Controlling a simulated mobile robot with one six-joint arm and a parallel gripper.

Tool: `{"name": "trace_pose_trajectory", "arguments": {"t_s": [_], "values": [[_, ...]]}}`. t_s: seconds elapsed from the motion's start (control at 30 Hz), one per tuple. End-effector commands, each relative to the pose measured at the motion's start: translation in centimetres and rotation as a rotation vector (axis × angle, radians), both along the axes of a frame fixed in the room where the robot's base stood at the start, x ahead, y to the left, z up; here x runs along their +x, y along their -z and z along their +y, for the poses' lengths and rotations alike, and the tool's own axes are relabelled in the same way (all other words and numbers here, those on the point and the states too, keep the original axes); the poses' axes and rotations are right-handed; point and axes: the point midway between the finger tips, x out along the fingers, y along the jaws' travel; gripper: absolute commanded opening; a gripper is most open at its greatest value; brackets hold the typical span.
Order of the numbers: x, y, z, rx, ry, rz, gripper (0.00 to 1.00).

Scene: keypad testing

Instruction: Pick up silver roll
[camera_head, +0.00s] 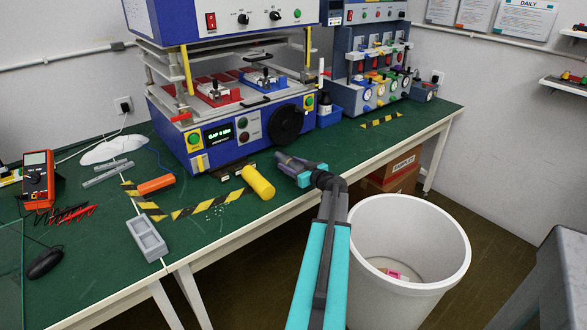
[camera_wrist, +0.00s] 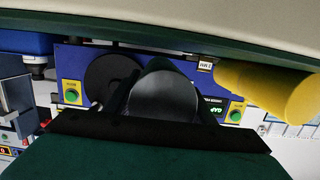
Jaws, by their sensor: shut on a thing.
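The silver roll (camera_wrist: 165,97) shows in the wrist view as a grey cylinder between the two dark fingers of my gripper (camera_wrist: 160,92). My gripper is shut on it. In the head view my gripper (camera_head: 287,160) is at the front edge of the green table, in front of the blue machine and right of a yellow cylinder (camera_head: 259,182). The roll is small there and hard to tell from the dark fingers. I cannot tell whether it is clear of the table top.
The blue machine (camera_head: 222,152) with a black knob stands close behind my gripper. A white bin (camera_head: 440,225) stands on the floor to the right.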

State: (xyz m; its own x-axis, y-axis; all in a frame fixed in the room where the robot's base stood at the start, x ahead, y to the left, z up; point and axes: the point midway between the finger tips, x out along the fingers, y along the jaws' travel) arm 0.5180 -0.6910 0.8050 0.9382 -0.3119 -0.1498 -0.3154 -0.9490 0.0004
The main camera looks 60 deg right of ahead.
Motion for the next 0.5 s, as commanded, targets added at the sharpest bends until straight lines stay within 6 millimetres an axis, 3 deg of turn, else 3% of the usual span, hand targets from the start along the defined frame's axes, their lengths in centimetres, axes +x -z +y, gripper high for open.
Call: {"name": "trace_pose_trajectory", "arguments": {"t_s": [0.5], "values": [[0.0, -6.5, 0.0, -0.001, -0.001, -0.001, 0.28]]}}
